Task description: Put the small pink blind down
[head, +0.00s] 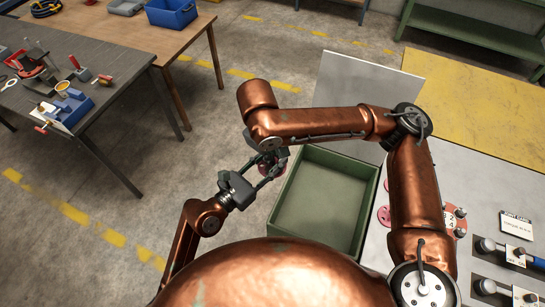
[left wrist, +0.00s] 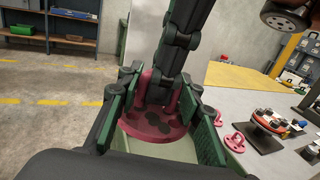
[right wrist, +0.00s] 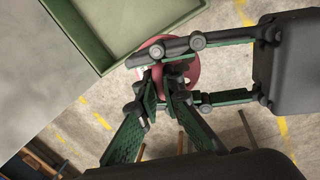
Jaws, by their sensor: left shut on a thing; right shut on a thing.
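The small pink blind (left wrist: 150,130), a round disc with dark holes and a raised pink handle, is held in the air by both grippers. It is mostly hidden in the head view (head: 279,168) and partly hidden in the right wrist view (right wrist: 194,60). My left gripper (head: 262,178) is shut across the disc, a finger on each side, as the left wrist view shows. My right gripper (right wrist: 165,82) comes from above and is shut on the blind, seemingly at its handle. The exact contact is hidden.
An open, empty green bin (head: 366,205) stands right beside the grippers. Past it, a light table (head: 480,190) carries other pink blinds (head: 383,215), a red flanged part (head: 455,218) and tools. A dark workbench (head: 100,75) is at the left. Floor lies below the blind.

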